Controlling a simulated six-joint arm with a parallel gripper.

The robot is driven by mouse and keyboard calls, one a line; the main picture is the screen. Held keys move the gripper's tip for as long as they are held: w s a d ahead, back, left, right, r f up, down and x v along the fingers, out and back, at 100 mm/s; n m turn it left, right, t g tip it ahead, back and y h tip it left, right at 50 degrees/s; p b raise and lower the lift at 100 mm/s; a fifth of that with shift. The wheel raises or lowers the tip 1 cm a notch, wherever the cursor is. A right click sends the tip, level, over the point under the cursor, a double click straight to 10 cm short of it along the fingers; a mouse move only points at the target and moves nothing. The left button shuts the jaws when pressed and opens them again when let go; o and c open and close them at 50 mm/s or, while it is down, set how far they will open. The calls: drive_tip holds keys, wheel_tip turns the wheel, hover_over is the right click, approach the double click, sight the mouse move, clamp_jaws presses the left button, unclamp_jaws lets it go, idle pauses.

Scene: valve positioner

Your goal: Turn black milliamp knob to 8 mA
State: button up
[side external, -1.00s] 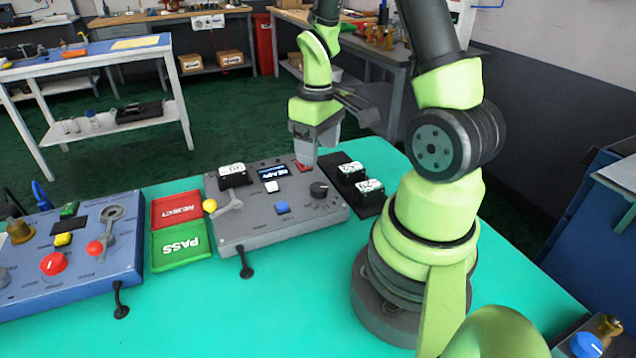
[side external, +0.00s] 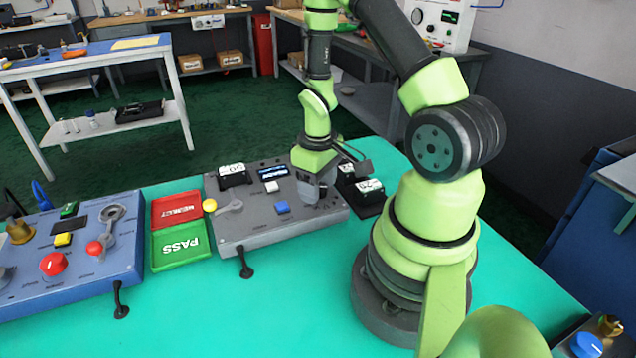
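The grey control box (side external: 250,231) sits on the teal table, with a small dark display (side external: 273,171) lit with text too small to read. My gripper (side external: 311,200) points down over the right part of the box, with its fingertips low at the place of the black milliamp knob. The fingers cover most or all of the knob, so its pointer cannot be read. I cannot tell whether the fingers touch or grip it.
A blue button (side external: 282,207), a white button (side external: 271,187) and a yellow-tipped lever (side external: 229,206) are left of my gripper. Black labelled blocks (side external: 368,188) stand close on the right. Red (side external: 175,208) and green (side external: 181,242) trays and a blue box (side external: 120,260) lie left.

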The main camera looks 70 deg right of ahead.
drive_tip(key=c, duration=0.7)
drive_tip(key=shift+o, duration=0.2)
drive_tip(key=shift+m, duration=2.9)
drive_tip(key=shift+s, duration=0.1)
drive_tip(key=o, duration=0.9)
wheel_tip(320, 180, up, 10)
